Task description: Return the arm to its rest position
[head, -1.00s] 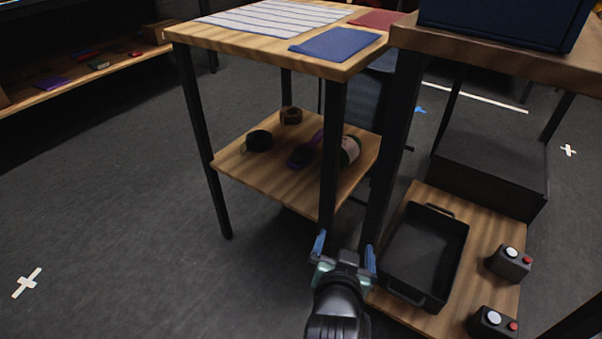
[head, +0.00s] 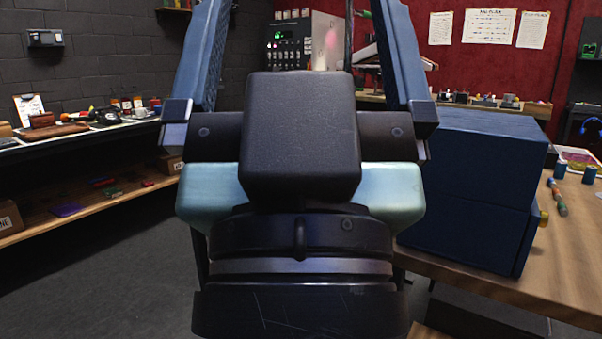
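My gripper (head: 305,85) fills the middle of the head view, raised close to the camera and pointing away. Its two blue fingers stand wide apart with nothing between them, so it is open and empty. My wrist and the gripper's dark body hide the middle of the room behind. No cue buttons can be made out in the present view.
A dark blue box (head: 470,195) stands on a wooden table (head: 500,290) just right of my gripper. A shelf (head: 80,210) with small items runs along the left wall. Bare grey floor (head: 110,290) lies at the lower left.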

